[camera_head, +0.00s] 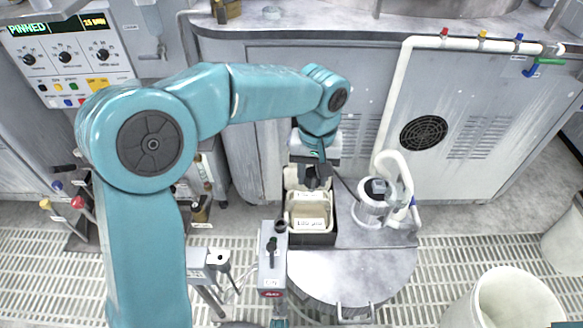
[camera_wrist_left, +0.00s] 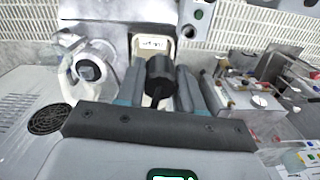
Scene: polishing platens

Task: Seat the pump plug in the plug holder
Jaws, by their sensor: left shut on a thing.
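My left gripper (camera_head: 317,180) points down above a cream tub in a dark box. In the left wrist view its fingers (camera_wrist_left: 159,92) are shut on a dark, rounded piece, which I take to be the pump plug (camera_wrist_left: 160,70). In the head view the plug (camera_head: 313,183) is small and partly hidden by the gripper. It hangs near the back edge of the tub; I cannot tell whether they touch. I cannot clearly make out which part is the plug holder. My right gripper is not in view.
The labelled cream tub (camera_head: 309,221) stands left of a white pump-like unit (camera_head: 368,212) with a thick curved hose. A grey control box (camera_head: 271,262) stands at front left, beside a round grey platen (camera_head: 352,274). A white bin (camera_head: 505,302) stands at lower right.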

